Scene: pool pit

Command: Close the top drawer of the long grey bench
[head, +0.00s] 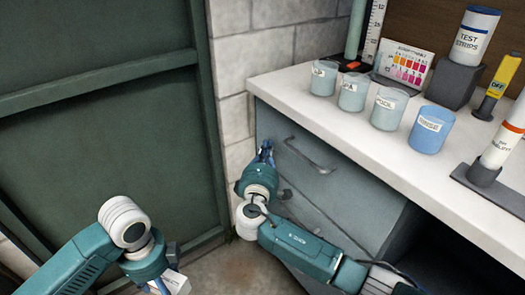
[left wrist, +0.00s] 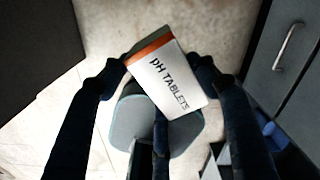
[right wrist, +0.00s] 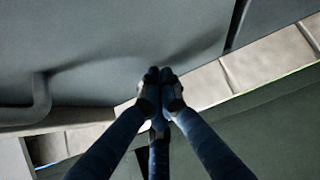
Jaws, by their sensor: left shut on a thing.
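The long grey bench (head: 385,150) stands at the right in the head view. Its top drawer (head: 285,130) has a grey bar handle (head: 310,157); its front looks flush or nearly flush under the worktop. My right gripper (head: 266,148) is shut and empty at the left part of the drawer front. In the right wrist view its fingertips (right wrist: 160,76) meet close to the grey front, beside a handle (right wrist: 40,102); contact is unclear. My left gripper (left wrist: 165,70) is shut on a white pH tablets box (left wrist: 170,85) with an orange band.
Several cups, including a blue rinse cup (head: 431,130), stand near the worktop's front edge. A test strips tub (head: 472,40) and a colour chart (head: 405,65) are behind. A green metal door (head: 100,110) bounds the left side.

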